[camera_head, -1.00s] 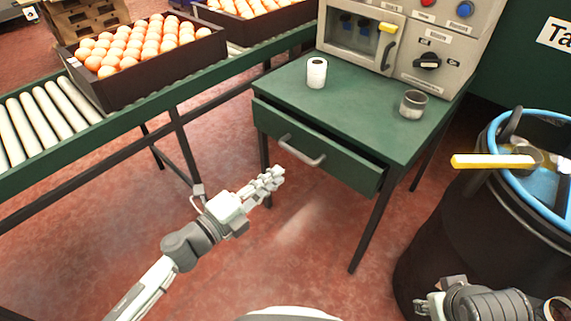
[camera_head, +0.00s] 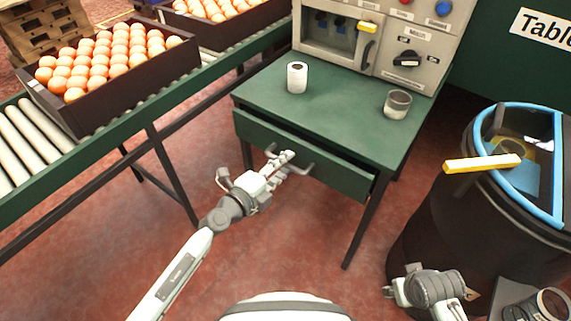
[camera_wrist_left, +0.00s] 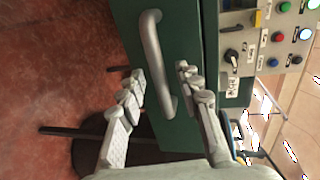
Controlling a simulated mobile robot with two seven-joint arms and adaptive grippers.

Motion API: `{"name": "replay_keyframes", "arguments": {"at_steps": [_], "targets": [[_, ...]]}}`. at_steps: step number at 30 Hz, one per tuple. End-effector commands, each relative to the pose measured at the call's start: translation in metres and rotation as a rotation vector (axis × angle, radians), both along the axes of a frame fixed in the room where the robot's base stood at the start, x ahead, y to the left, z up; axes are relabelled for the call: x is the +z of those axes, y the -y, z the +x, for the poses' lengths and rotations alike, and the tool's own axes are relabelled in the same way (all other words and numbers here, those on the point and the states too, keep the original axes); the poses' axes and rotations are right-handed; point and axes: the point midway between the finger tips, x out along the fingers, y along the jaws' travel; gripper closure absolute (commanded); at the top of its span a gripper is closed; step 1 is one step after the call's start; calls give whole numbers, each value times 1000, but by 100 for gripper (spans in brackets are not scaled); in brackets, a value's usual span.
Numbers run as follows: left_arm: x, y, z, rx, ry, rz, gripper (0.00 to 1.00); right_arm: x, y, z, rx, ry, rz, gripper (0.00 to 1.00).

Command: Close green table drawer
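The green table (camera_head: 335,110) has a green drawer (camera_head: 335,175) that stands partly out, with a dark gap along its top edge at the right. The drawer's grey bar handle (camera_head: 303,168) is partly hidden by my left gripper (camera_head: 288,158) in the head view. In the left wrist view, the handle (camera_wrist_left: 156,60) lies between the two fingers of my left gripper (camera_wrist_left: 160,76), which are apart. I cannot tell if the fingers touch the handle. My right gripper (camera_head: 390,288) is low at the right, away from the drawer; its fingers are too small to read.
A white cup (camera_head: 297,78), a grey cup (camera_head: 397,104) and a control machine (camera_head: 400,50) stand on the table. A dark barrel with a blue rim (camera_head: 480,130) is at the right.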

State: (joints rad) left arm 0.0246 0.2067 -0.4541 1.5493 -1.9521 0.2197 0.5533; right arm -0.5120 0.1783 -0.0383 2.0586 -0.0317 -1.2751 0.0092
Motion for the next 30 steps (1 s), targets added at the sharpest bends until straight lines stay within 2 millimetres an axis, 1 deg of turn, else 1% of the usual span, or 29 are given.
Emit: {"name": "replay_keyframes", "arguments": {"at_steps": [1,4,12,18,20,21,30], "targets": [[-2,3,4,-1,1,-1,66,2,0,0,0,2,-2,60],[-2,6,8,0,0,0,66,5,0,-1,-1,0,-3,60],[-3,7,9,0,-1,1,66,7,0,-1,-1,2,-4,60],[-2,7,9,-1,-1,0,91,6,1,-1,-1,2,-4,60],[-2,7,9,-1,-1,0,98,7,1,-1,-1,2,-4,60],[-2,7,9,-1,-1,0,100,6,1,-1,-1,2,-4,60],[-2,7,9,-1,-1,0,100,6,1,-1,-1,1,-4,60]]}}
